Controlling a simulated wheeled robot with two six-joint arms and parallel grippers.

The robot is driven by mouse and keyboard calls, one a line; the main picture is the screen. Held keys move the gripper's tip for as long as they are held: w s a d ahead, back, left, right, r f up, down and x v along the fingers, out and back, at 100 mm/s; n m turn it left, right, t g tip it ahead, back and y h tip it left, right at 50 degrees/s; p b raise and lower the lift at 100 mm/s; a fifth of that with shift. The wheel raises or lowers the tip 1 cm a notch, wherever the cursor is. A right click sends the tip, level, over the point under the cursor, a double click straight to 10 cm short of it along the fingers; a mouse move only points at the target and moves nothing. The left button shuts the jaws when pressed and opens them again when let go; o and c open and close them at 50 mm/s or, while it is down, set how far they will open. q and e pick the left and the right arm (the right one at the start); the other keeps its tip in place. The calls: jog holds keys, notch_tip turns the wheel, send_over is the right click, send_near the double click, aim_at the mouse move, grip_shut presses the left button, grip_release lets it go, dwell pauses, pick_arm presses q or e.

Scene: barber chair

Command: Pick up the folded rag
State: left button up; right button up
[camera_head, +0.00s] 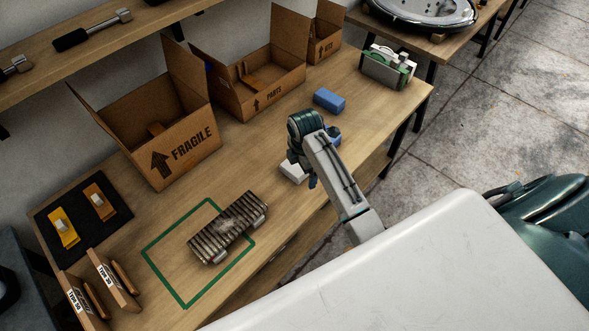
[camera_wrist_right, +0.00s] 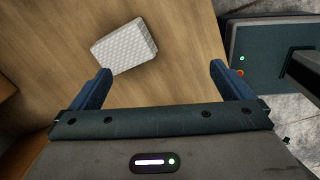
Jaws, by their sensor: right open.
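A white pad with a waffle texture, which looks like the folded rag (camera_head: 292,173), lies flat on the wooden workbench near its front edge, partly hidden by my right arm. It also shows whole in the right wrist view (camera_wrist_right: 125,47), slightly turned, ahead of my fingers and left of centre. My right gripper (camera_head: 304,172) points down at it from above. In the wrist view its two fingers (camera_wrist_right: 160,82) are wide apart with nothing between them, and the rag lies apart from them. My left gripper is not in view.
A blue block (camera_head: 329,100) lies behind my right arm. Cardboard boxes (camera_head: 186,138) line the wall. A ribbed metal part (camera_head: 228,227) lies in a green outline at the front. A green and white item (camera_head: 388,67) stands at the far end.

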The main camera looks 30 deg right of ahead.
jog(key=w+r+n, duration=0.2)
jog(key=w+n, duration=0.2)
jog(key=w, duration=0.2)
jog(key=p, duration=0.1)
send_over(294, 167)
jog(key=shift+g, duration=0.4)
notch_tip(294, 167, down, 5)
jog(key=shift+w+a+f, duration=0.1)
jog(key=f+p, duration=0.1)
jog(key=f, duration=0.3)
jog(key=shift+d+f+p, duration=0.2)
jog(key=shift+f+p, duration=0.05)
jog(key=shift+p, duration=0.15)
jog(key=shift+f, duration=0.35)
jog(key=shift+c, duration=0.4)
jog(key=c, duration=0.8)
